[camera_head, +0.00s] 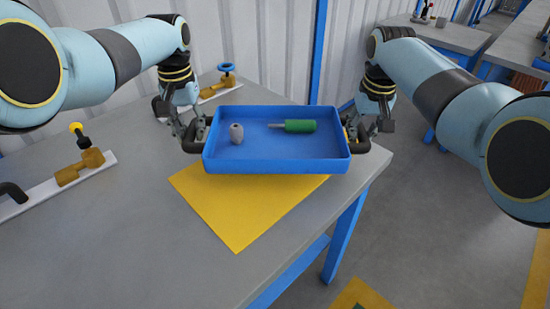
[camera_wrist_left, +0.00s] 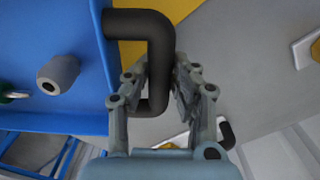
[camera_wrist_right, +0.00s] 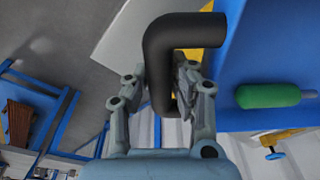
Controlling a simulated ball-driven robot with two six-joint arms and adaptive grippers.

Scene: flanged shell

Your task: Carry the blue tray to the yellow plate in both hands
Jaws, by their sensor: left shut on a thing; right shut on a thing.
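The blue tray (camera_head: 277,166) is held level between my two grippers, above the yellow plate (camera_head: 238,222) on the grey table. It has a black handle at each end. A grey rounded piece (camera_head: 236,133) and a green-handled screwdriver (camera_head: 300,126) lie in it. My left gripper (camera_head: 194,133) is shut on the left handle (camera_wrist_left: 160,45). My right gripper (camera_head: 359,131) is shut on the right handle (camera_wrist_right: 160,60). The tray hides the plate's far part. I cannot tell how high the tray is above the plate.
Brass valve fittings stand at the table's left (camera_head: 80,168) and back (camera_head: 216,88). The grey table top (camera_head: 130,240) is free left of the plate. The table's right edge runs close beside the plate. Other benches (camera_head: 440,35) stand at the back right.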

